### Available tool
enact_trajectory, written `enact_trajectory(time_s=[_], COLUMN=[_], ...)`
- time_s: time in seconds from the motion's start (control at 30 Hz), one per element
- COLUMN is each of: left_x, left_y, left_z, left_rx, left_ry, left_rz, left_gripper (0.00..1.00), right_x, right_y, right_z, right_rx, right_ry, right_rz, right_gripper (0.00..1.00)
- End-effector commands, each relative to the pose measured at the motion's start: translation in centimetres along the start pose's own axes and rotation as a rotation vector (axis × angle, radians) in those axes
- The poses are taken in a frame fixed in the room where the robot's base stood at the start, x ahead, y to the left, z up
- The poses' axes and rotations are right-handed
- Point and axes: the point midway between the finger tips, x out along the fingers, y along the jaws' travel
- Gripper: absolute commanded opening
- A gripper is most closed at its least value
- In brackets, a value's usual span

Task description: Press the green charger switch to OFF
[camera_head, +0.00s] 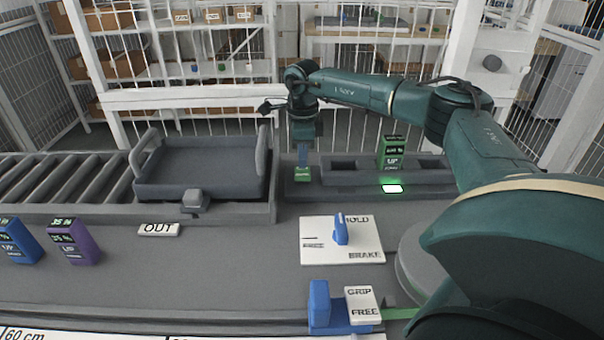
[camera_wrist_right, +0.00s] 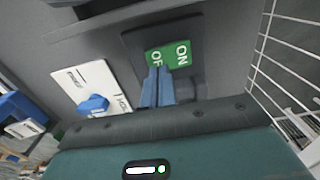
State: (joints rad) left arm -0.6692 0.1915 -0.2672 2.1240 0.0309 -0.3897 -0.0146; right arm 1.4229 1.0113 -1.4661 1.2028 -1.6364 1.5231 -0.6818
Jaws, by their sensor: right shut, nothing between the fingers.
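The green charger switch (camera_head: 302,174) sits on the dark housing behind the worktop, left of a slotted dock. In the right wrist view the switch (camera_wrist_right: 180,54) shows ON at one end and a partly covered OF at the other. My right gripper (camera_head: 303,158) points down over the switch. Its blue fingers (camera_wrist_right: 156,72) are together and empty, with tips at the OFF end. I cannot tell whether the tips touch the switch or how it is tilted. My left gripper is not in view.
A green-black battery (camera_head: 393,153) stands in the dock behind a lit green lamp (camera_head: 392,188). A HOLD/BRAKE plate (camera_head: 365,236) with a blue knob, a blue GRIP/FREE lever (camera_head: 319,303), a grey tray (camera_head: 200,180) and blue and purple batteries (camera_head: 75,242) are nearby.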

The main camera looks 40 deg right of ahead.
Motion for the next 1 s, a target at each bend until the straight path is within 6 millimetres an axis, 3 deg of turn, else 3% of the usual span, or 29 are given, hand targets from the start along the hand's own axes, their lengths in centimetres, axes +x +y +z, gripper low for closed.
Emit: enact_trajectory(time_s=[1.0], left_x=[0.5], left_y=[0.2], left_z=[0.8], left_rx=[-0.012], left_ry=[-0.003], left_rz=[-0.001], left_gripper=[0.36], right_x=[1.5], right_y=[0.0], right_z=[0.0], right_rx=[0.0], right_ry=[0.0], right_rz=[0.0], right_gripper=[0.0])
